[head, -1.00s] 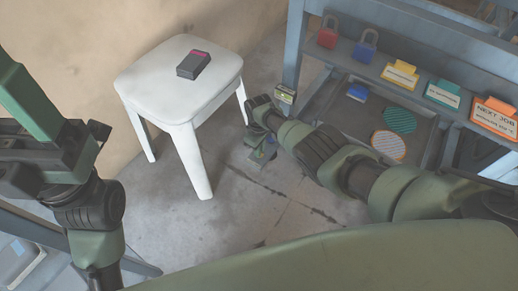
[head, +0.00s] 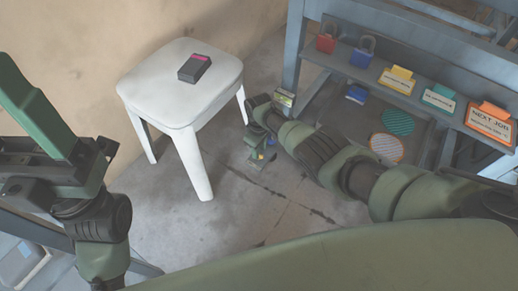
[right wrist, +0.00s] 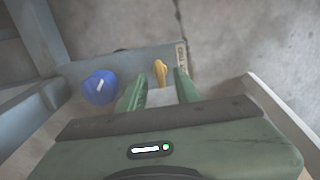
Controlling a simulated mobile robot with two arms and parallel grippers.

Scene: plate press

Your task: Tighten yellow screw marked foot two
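The yellow screw (right wrist: 160,72) shows in the right wrist view as a small winged knob on a grey-blue foot plate (right wrist: 135,62). My right gripper (right wrist: 160,85) is open, with one green finger on each side of the screw and gaps between. A small label (right wrist: 181,57) sits right of the screw; I cannot read it. In the head view my right gripper (head: 262,150) is low by the rack's foot, mostly hidden by my wrist. My left gripper (head: 38,105) is raised at the left edge, far from the screw; its opening is unclear.
A blue knob (right wrist: 100,87) sits left of the screw. A white stool (head: 185,95) with a dark box (head: 194,68) stands left of my right arm. The rack shelf (head: 390,85) holds padlocks and signs. Bare floor (head: 225,225) lies in front.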

